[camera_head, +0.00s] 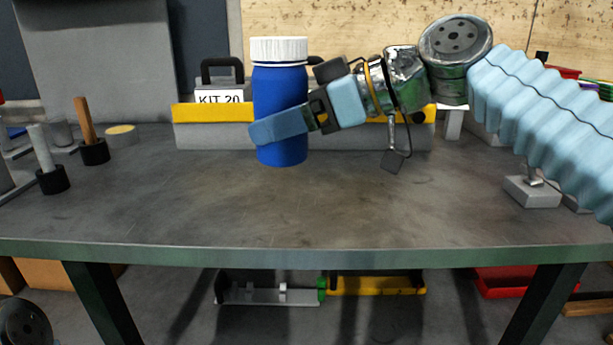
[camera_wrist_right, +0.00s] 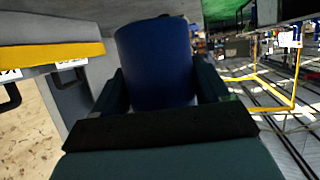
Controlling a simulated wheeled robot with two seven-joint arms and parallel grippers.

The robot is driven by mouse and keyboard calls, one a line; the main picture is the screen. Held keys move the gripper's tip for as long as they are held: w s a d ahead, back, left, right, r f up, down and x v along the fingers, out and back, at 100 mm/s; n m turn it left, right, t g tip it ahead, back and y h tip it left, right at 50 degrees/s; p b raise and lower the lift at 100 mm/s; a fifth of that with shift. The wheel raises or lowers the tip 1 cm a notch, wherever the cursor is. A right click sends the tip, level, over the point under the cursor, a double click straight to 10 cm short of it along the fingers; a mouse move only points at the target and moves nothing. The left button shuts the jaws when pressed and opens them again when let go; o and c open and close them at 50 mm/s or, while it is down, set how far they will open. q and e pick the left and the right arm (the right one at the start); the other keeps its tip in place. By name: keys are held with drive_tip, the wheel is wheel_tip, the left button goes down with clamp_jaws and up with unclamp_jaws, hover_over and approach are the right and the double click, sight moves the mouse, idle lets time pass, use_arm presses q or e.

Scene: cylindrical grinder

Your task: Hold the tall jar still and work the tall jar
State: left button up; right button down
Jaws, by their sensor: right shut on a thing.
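The tall jar (camera_head: 281,92) is blue with a white ribbed cap (camera_head: 279,50). It stands upright on the grey table (camera_head: 300,215) in the head view, in front of a grey and yellow kit box. My right gripper (camera_head: 276,125) comes in from the right and is shut around the jar's lower body. One finger crosses the jar's front; the other is hidden behind it. In the right wrist view the blue jar (camera_wrist_right: 157,60) sits between both fingers, and the cap is not visible there. My left gripper is not in view.
The kit box (camera_head: 210,135), labelled KIT 20, stands close behind the jar. At left are a wooden-handled tool (camera_head: 87,130), a grey-handled one (camera_head: 47,160) and a round yellow-topped piece (camera_head: 121,134). A metal block (camera_head: 532,191) is at right. The front table middle is clear.

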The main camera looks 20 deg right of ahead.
drive_tip(key=w+d+f, duration=0.4)
drive_tip(key=w+f, duration=0.2)
drive_tip(key=w, duration=0.2)
drive_tip(key=shift+d+f, duration=0.35)
drive_tip(key=shift+w, duration=0.1)
drive_tip(key=f, duration=0.1)
drive_tip(key=w+f, duration=0.1)
drive_tip(key=f, duration=0.1)
drive_tip(key=d+f, duration=0.1)
drive_tip(key=shift+w+f, duration=0.15)
drive_tip(key=shift+f, duration=0.3)
drive_tip(key=shift+f+b, duration=0.1)
drive_tip(key=shift+b, duration=0.25)
